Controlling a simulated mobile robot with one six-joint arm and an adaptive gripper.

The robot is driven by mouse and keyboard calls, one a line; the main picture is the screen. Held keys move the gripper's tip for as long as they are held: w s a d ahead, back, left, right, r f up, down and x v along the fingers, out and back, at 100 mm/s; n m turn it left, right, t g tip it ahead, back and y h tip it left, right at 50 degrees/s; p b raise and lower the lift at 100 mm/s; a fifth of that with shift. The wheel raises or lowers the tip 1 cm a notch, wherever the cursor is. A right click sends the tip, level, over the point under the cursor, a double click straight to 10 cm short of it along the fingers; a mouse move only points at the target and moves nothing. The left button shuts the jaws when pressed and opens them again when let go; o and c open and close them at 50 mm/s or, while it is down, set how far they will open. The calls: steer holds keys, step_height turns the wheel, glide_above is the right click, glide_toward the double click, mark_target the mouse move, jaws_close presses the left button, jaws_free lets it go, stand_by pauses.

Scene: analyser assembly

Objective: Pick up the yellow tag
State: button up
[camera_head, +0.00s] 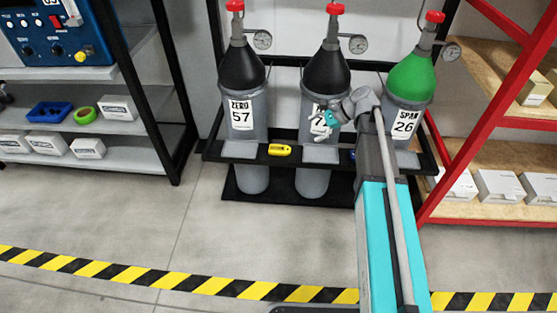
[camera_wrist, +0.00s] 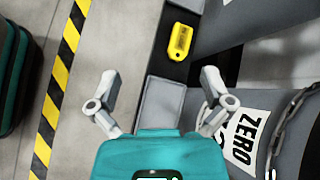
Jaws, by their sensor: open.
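The yellow tag (camera_head: 279,150) lies on the black front shelf of the cylinder rack, between two grey pads and between the left and middle cylinders. In the wrist view, the yellow tag (camera_wrist: 180,42) is at the top, right of centre, beyond the fingertips, with its whole outline in sight. My gripper (camera_head: 322,122) is in front of the middle cylinder, to the right of the tag and higher in the head view. In the wrist view, my gripper (camera_wrist: 158,85) has its two fingers spread apart with nothing between them. It is apart from the tag.
Three gas cylinders stand in the rack: ZERO 57 (camera_head: 243,110), a middle one (camera_head: 312,100) partly behind my gripper, and SPAN 26 (camera_head: 406,115). A chain (camera_wrist: 290,125) hangs by the ZERO label. Shelving flanks both sides. A striped floor line (camera_head: 150,277) crosses in front; the floor is clear.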

mark_target(288, 149)
steer(key=w+f+m+y+b, duration=0.1)
steer(key=w+f+b, duration=0.1)
steer(key=f+b, duration=0.1)
steer(key=w+f+m+y+b, duration=0.1)
steer(key=w+f+b, duration=0.1)
steer(key=f+b, duration=0.2)
steer(key=w+f+m+y+b, duration=0.1)
steer(key=w+f+m+b, duration=0.1)
steer(key=f+b, duration=0.2)
steer(key=shift+w+a+b, duration=0.1)
steer(key=shift+a+b, duration=0.25)
steer(key=shift+b, duration=1.05)
steer(key=shift+w+f+m+y+b, duration=0.3)
steer(key=shift+w+f+m+b, duration=0.2)
steer(key=shift+b, duration=0.4)
steer(key=shift+a, duration=0.1)
steer(key=b+x, duration=0.3)
steer(key=x, duration=0.4)
steer(key=shift+f, duration=0.1)
steer(key=shift+a+f, duration=0.2)
steer(key=shift+a, duration=0.5)
